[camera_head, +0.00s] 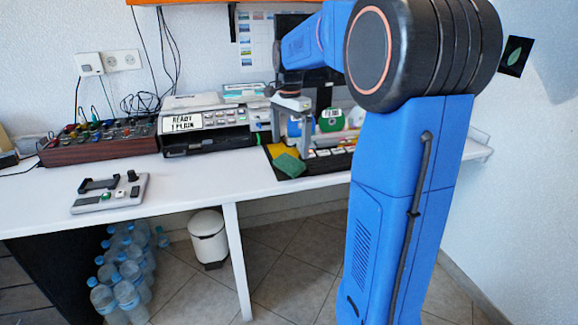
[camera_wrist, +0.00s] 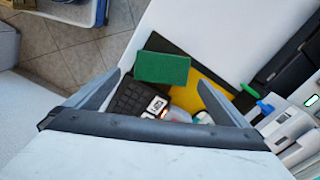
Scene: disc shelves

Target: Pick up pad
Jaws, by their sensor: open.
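A green rectangular pad (camera_head: 289,164) lies near the front edge of the white desk, partly over a black mat and next to a yellow sheet (camera_head: 279,150). In the wrist view the green pad (camera_wrist: 162,67) shows whole, ahead of and between the fingertips, with the yellow sheet (camera_wrist: 215,90) to its right. My gripper (camera_head: 290,140) points down above this part of the desk, and it frames the wrist view (camera_wrist: 160,79). Its fingers are apart, with nothing held between them. I cannot tell the exact gap between the fingertips and the pad.
A keyboard (camera_wrist: 130,100) and several small discs or items lie close by the pad. A printer-like device (camera_head: 205,125) and a wooden control box (camera_head: 98,140) stand left. A small grey panel (camera_head: 110,195) lies on the left desk. The desk between is clear.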

